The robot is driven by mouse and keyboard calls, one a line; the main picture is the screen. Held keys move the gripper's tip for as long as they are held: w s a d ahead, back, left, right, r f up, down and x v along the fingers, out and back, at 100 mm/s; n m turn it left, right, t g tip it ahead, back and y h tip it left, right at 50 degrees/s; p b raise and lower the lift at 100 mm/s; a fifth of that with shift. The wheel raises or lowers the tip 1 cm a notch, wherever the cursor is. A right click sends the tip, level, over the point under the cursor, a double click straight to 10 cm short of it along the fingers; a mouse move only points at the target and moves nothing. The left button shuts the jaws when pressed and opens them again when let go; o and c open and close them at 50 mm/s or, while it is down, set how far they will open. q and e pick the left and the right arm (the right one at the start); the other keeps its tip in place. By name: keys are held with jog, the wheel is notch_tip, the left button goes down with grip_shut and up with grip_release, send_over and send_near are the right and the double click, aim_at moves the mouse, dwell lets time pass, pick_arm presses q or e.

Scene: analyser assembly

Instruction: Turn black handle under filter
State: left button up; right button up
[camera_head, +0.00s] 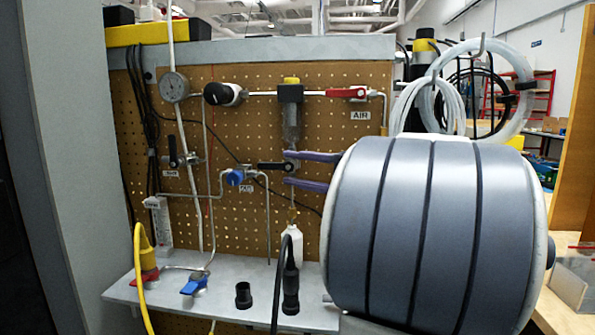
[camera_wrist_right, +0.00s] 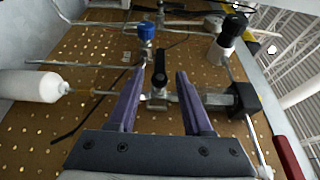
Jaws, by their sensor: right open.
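The filter (camera_head: 291,122) hangs on the pegboard, a clear bowl under a black and yellow top. Its black top also shows in the right wrist view (camera_wrist_right: 243,98). Below the filter is a valve with a black handle (camera_head: 270,166), which lies sideways to the left in the head view. In the right wrist view the black handle (camera_wrist_right: 160,66) stands between the fingertips. My right gripper (camera_head: 286,168) has two purple fingers, open, one above and one below the valve; in the wrist view (camera_wrist_right: 160,75) a gap shows on both sides of the handle. My left gripper is not in view.
A blue knob (camera_head: 235,177) sits just left of the handle. A red AIR handle (camera_head: 346,93) and a gauge (camera_head: 174,87) are higher up. A white bottle (camera_head: 293,245) stands below the valve. My large grey arm link hides the right side of the board.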

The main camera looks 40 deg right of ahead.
jog(key=v, duration=0.6)
jog(key=shift+s, duration=0.2)
